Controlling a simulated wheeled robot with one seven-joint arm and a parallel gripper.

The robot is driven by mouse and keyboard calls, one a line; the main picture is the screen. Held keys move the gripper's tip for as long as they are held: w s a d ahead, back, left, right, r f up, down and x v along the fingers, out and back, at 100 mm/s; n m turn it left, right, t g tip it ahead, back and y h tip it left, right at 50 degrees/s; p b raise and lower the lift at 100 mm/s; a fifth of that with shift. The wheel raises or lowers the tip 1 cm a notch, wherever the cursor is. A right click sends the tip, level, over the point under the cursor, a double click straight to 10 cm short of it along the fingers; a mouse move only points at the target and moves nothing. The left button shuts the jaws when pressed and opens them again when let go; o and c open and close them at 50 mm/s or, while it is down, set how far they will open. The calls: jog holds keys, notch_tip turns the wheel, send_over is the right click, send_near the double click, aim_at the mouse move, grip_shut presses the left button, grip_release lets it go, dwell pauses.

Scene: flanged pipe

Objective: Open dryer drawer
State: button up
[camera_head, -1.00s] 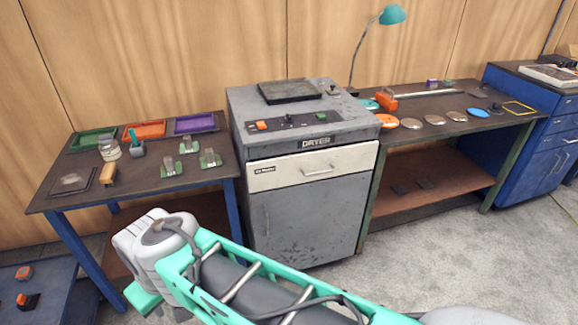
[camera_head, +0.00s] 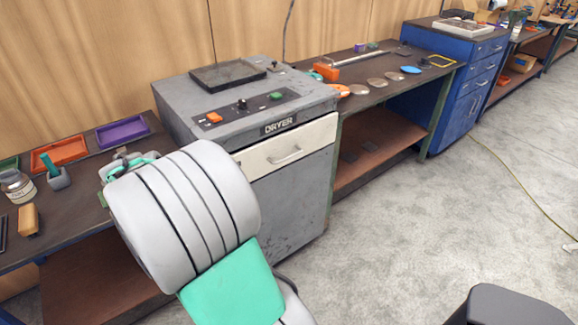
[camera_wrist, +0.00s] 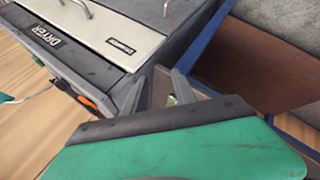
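The grey dryer (camera_head: 300,190) stands between two tables. Its cream drawer front (camera_head: 320,137) looks flush with the cabinet, with a metal handle (camera_head: 285,157) across it. In the wrist view the cream drawer front (camera_wrist: 115,28) is at the upper left, with the handle (camera_wrist: 78,8) cut by the top edge. My gripper (camera_wrist: 160,80) shows there with its two grey fingers apart and nothing between them. It is off the drawer's end, beside the dryer's side and away from the handle.
The left table (camera_head: 85,215) holds orange (camera_head: 60,152) and purple (camera_head: 122,132) trays, a jar (camera_head: 17,186) and small tools. The right table (camera_head: 385,100) holds several discs. Open floor (camera_head: 430,220) lies in front and to the right.

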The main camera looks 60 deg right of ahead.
jog(key=s+d+f+n+g+h+b, duration=0.1)
jog(key=s+d+f+g+h, duration=0.2)
jog(key=d, duration=0.6)
jog(key=s+d+f+n+h+b, duration=0.1)
jog(key=s+d+f+h, duration=0.2)
jog(key=d, duration=0.7)
jog(key=n+g+h+b, duration=0.1)
jog(key=n+g+b, duration=0.1)
jog(key=g, duration=0.1)
send_near(287, 159)
jog(key=x, duration=0.3)
jog(key=shift+w+d+f, duration=0.1)
jog(key=shift+d+f, duration=0.15)
jog(key=shift+f, duration=0.05)
jog(key=shift+h, duration=0.3)
jog(key=x, duration=0.8)
jog(key=shift+r, duration=0.1)
grip_shut()
